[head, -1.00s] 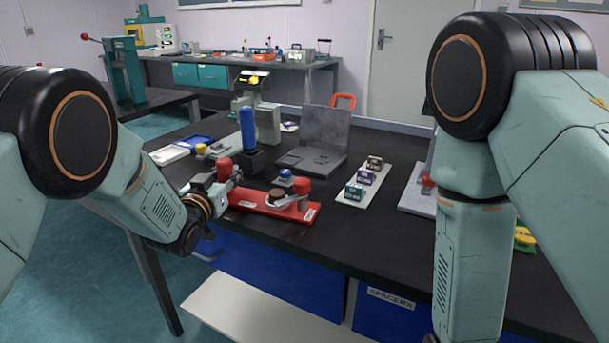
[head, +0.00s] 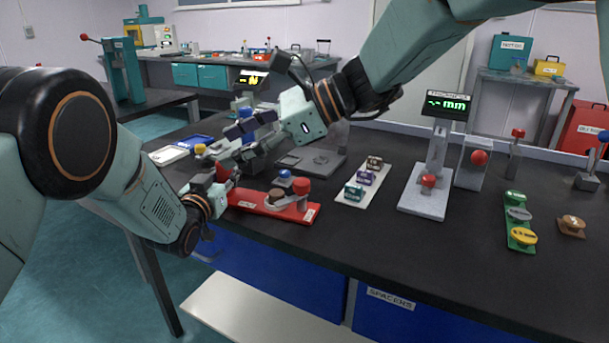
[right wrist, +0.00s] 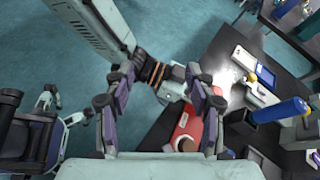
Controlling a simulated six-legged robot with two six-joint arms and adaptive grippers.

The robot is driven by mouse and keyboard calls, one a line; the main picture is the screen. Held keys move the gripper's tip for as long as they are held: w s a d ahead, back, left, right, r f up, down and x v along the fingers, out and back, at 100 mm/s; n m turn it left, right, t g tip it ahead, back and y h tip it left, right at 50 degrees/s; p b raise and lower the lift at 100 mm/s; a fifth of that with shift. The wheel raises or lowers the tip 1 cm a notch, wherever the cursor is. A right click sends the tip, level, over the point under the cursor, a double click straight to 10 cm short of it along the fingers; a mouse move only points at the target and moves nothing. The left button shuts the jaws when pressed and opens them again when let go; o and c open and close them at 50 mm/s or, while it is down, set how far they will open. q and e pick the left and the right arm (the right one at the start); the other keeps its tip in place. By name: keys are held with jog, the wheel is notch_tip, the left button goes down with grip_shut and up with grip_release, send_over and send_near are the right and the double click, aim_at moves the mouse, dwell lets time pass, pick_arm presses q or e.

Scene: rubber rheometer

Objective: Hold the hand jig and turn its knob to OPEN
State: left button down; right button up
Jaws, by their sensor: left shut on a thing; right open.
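The hand jig is the red, labelled base (head: 250,205) on the near edge of the black bench in the head view; it also shows in the right wrist view (right wrist: 184,127). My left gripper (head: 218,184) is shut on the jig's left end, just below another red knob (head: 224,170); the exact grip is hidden. My right gripper (head: 236,143) is open and empty, above and behind the left one. The right wrist view shows its spread fingers (right wrist: 160,95) with my left wrist between them.
A blue cylinder (head: 266,116) stands behind my right gripper. A white strip (head: 361,186) with several small blocks lies to the right of the jig. Farther right are a thickness gauge (head: 427,200) and a green tray (head: 514,225). Bench between jig and front edge is narrow.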

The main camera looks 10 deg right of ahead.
notch_tip(320, 180, up, 15)
jog(key=a+n+g+y, duration=0.1)
jog(key=a+n+y, duration=0.1)
jog(key=a+y, duration=0.1)
jog(key=m+h, duration=0.7)
jog(key=h, duration=0.5)
send_near(302, 180)
jog(key=x, duration=0.8)
jog(key=shift+a+f, duration=0.15)
jog(key=shift+f, duration=0.2)
jog(key=shift+s, duration=0.1)
jog(key=shift+c, duration=0.5)
jog(key=shift+y, duration=0.3)
jog(key=c, duration=1.1)
